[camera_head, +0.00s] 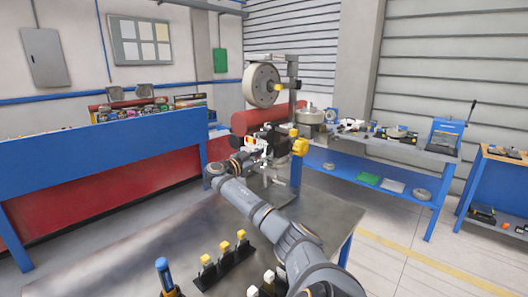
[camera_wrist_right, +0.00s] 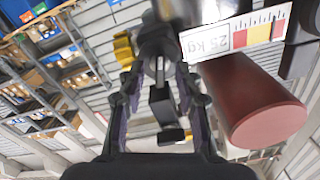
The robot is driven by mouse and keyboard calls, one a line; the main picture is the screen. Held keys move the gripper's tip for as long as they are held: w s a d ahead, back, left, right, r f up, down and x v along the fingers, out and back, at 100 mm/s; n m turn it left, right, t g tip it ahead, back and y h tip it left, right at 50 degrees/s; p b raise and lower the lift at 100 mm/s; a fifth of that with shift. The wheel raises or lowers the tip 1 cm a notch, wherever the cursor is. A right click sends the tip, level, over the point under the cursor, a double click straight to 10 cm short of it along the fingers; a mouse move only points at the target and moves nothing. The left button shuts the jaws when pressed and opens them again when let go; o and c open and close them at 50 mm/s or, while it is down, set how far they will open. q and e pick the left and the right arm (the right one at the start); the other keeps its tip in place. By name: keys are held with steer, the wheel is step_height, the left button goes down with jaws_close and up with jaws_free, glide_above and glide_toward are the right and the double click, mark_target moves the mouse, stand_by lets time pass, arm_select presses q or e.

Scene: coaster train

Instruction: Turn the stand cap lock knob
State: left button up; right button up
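The stand (camera_head: 292,85) is a grey upright post behind the metal table, with a pale round reel, a yellow knob (camera_head: 300,147) and other yellow-tipped parts. My right gripper (camera_head: 262,143) is at the stand, left of that yellow knob. In the right wrist view its fingers (camera_wrist_right: 163,85) are apart, with a dark block and a thin rod (camera_wrist_right: 160,75) showing between them. A blurred dark rounded part is just beyond the fingertips; I cannot tell whether they touch it. A yellow part (camera_wrist_right: 123,48) is left of the fingers. I cannot single out the cap lock knob. My left gripper is out of view.
A red cylinder (camera_wrist_right: 262,105) and a "25 kg" scale label (camera_wrist_right: 235,35) are close to the right of the gripper. Yellow-topped pieces (camera_head: 225,252) stand on the table front. A blue-framed bench (camera_head: 400,150) is at the back right.

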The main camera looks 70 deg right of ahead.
steer(key=shift+s+d, duration=0.1)
steer(key=shift+d, duration=0.2)
jaws_close()
